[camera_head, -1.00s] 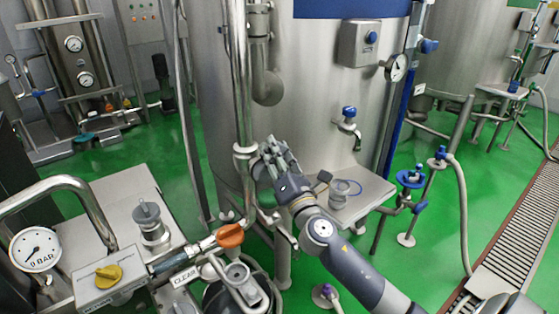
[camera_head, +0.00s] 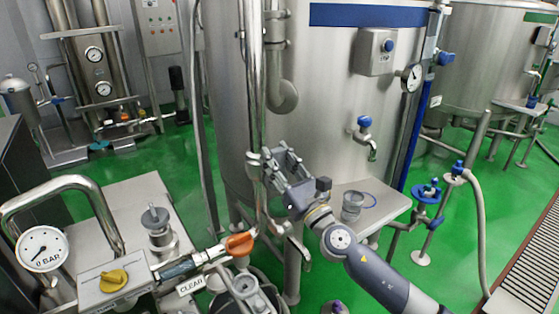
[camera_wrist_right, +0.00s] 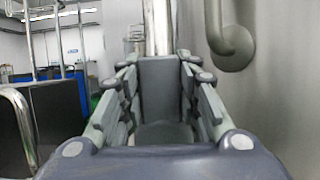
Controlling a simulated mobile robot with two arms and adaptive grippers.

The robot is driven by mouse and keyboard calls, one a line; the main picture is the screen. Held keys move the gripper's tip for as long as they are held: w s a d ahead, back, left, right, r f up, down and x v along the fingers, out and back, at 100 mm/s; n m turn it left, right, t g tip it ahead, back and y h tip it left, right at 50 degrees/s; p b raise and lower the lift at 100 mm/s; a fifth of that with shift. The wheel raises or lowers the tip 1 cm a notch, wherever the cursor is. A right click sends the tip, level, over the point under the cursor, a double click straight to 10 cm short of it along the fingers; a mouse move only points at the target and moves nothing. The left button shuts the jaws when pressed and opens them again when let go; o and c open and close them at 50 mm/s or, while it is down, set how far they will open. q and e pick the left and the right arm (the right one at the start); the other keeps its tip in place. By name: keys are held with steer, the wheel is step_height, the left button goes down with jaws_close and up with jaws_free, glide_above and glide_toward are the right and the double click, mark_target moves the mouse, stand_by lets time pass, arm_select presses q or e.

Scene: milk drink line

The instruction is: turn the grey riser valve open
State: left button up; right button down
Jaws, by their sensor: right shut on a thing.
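The riser is a steel vertical pipe (camera_head: 254,80) in front of the big tank. My right gripper (camera_head: 273,166) is at this pipe, at about the height of a pale collar. It hides most of the grey riser valve there. In the right wrist view, my right gripper (camera_wrist_right: 160,100) has its two fingers on either side of a flat grey piece, which looks like the grey riser valve's handle (camera_wrist_right: 163,75). The fingers are shut on it, with the pipe rising behind. How far the valve is turned cannot be told. My left gripper is not in view.
An orange valve handle (camera_head: 240,244) and a yellow knob (camera_head: 113,280) are at the lower left, near a pressure gauge (camera_head: 42,249). The tank (camera_head: 325,90) stands close behind my gripper.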

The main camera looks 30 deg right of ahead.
stand_by(0.5)
steer(key=c, duration=1.2)
jaws_free()
steer(key=shift+a, duration=0.1)
steer(key=shift+o, duration=0.2)
steer(key=v, duration=1.2)
